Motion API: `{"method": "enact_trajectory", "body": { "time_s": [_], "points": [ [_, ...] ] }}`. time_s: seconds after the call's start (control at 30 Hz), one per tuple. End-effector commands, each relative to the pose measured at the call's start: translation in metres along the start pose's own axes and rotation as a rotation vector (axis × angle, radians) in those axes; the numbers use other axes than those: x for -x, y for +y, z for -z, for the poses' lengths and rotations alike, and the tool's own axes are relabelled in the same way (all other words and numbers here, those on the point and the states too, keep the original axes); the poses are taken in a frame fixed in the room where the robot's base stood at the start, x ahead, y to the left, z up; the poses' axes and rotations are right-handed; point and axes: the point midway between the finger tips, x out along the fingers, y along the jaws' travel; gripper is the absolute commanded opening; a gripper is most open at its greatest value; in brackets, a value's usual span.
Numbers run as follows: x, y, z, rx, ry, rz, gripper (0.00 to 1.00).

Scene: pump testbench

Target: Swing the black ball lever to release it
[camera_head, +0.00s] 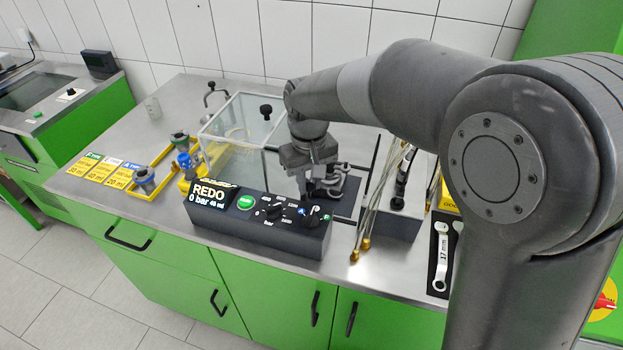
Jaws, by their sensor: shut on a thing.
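My gripper (317,190) points down behind the right part of the black control panel, to the right of the clear box. It is shut on a small dark thing at a metal fixture (337,184), which fits the black ball lever. The fingers and wrist hide most of the lever, so its angle cannot be told.
The black control panel (257,222) with knobs and a lit display stands close in front of my gripper. The clear box (240,128) with a black knob (266,111) is to the left. Brass-ended hoses (378,212) and a wrench (441,262) lie to the right.

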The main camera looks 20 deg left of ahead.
Motion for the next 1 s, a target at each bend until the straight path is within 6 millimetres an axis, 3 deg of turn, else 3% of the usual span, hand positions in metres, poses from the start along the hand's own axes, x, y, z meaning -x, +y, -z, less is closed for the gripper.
{"method": "enact_trajectory", "body": {
  "time_s": [1.0],
  "points": [
    [0.0,-0.022,0.01,0.0,0.001,0.001,0.12]
  ]
}}
